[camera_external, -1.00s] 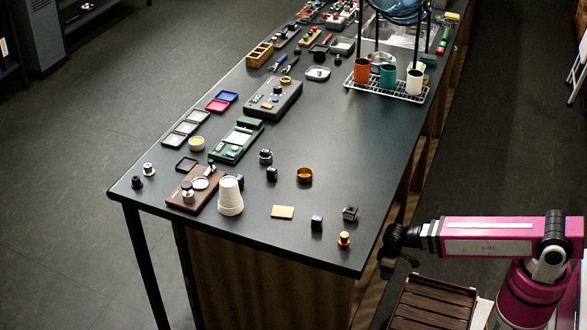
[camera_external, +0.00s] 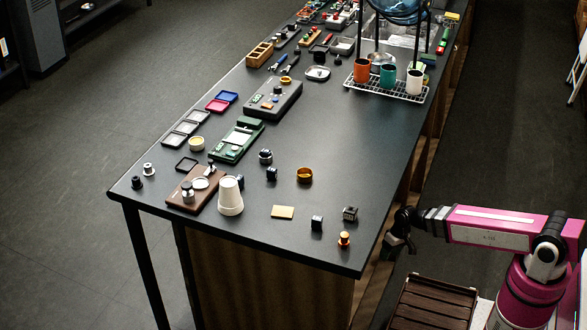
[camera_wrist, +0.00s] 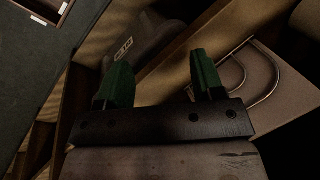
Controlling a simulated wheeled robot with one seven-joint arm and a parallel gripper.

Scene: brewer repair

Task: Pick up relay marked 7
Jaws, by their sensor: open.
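Several small dark relay-like blocks stand on the dark table. One block (camera_external: 317,223) is near the front edge, another block (camera_external: 350,213) is to its right, and a third block (camera_external: 271,174) is further back. Another (camera_external: 265,156) sits behind that one on a round base. Their markings are too small to read, so I cannot tell which is marked 7. My gripper (camera_external: 397,250) is off the table's right edge, apart from all the blocks. In the wrist view its two green fingers (camera_wrist: 162,78) are spread with nothing between them.
A wire rack (camera_external: 418,96) with cups is further back. The table's middle is mostly clear.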

